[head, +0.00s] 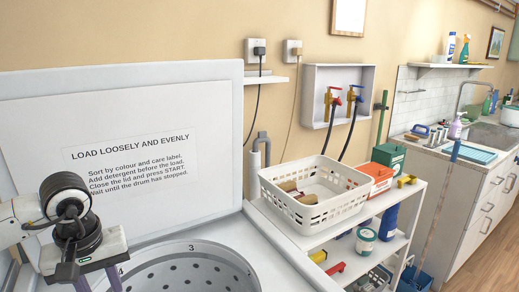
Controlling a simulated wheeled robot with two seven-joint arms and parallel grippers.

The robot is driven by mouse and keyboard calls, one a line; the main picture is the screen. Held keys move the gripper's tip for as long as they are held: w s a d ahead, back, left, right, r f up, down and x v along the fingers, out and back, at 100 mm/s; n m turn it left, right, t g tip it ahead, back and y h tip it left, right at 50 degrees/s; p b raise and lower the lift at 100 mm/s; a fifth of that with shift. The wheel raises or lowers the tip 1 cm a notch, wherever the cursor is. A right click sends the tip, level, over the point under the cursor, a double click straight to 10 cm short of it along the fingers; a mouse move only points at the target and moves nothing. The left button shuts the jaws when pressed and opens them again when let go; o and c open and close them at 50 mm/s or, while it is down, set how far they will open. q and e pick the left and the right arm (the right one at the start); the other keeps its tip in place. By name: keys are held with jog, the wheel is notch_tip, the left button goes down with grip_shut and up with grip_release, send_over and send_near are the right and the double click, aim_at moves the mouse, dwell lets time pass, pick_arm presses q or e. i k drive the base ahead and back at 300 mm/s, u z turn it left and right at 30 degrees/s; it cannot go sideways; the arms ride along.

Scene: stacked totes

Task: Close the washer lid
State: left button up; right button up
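The washer lid (215,108) stands open, raised nearly upright at the back of the washer, with a printed instruction label on its inner face. Below it the round drum opening (190,272) of the washer shows its perforated metal inside. The washer's white top (268,252) runs to the right of the drum. My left gripper (98,284) is at the lower left, in front of the lid's lower left part, pointing down. My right gripper is not in view.
A white shelf unit (407,214) stands right of the washer, carrying a white basket (317,210) and boxes. A broom handle (437,208) and a sink counter (487,172) are further right. Water taps (333,98) and cords are on the wall behind.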

aim_at(157, 147)
jog(key=k, duration=1)
